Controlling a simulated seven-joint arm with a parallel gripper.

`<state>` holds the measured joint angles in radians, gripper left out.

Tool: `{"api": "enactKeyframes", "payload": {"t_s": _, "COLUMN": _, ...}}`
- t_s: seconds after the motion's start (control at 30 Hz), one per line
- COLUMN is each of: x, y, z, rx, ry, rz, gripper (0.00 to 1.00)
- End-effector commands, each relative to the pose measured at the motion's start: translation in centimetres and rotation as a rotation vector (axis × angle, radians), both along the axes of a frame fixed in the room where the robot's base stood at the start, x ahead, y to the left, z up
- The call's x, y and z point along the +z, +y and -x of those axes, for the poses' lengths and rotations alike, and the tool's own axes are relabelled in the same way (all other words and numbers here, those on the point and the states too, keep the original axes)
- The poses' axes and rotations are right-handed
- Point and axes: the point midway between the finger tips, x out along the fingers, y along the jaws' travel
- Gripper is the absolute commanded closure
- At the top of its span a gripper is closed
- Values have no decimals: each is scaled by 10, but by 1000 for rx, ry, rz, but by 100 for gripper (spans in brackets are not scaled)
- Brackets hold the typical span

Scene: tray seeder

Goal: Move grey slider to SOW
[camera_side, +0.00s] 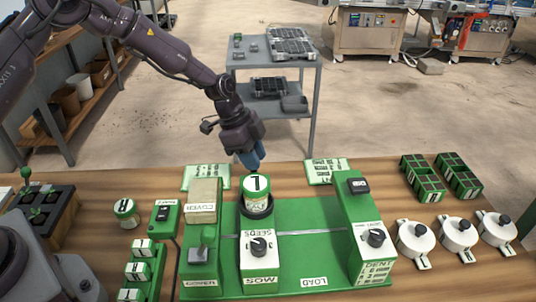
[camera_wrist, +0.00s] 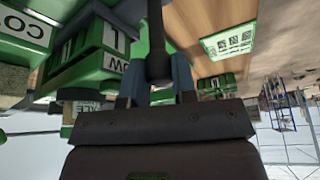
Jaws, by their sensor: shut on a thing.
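What that piece belongs to is unclear.
A beige block (camera_side: 203,202) stands behind the grey one. White lidded pots (camera_side: 415,240) and green seed trays (camera_side: 422,175) lie further right. A switch box (camera_side: 164,218) is at the left.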

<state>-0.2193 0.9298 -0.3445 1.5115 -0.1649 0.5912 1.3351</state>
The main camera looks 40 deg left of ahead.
Motion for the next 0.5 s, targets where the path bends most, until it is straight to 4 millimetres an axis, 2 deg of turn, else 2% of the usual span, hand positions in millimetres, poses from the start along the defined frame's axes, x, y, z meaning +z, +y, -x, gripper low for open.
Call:
{"api": "enactKeyframes", "payload": {"t_s": 0.27, "x": 0, "y": 2, "z": -1, "rx": 1, "ry": -4, "rz": -4, "gripper": 100}}
{"api": "enactKeyframes", "payload": {"t_s": 0.3, "x": 0, "y": 2, "z": -1, "rx": 1, "ry": -4, "rz": -4, "gripper": 65}}
{"api": "enactKeyframes", "payload": {"t_s": 0.37, "x": 0, "y": 2, "z": -1, "rx": 1, "ry": -3, "rz": -2, "gripper": 51}}
{"api": "enactKeyframes", "payload": {"t_s": 0.5, "x": 0, "y": 1, "z": -1, "rx": 0, "ry": -3, "rz": -2, "gripper": 50}}
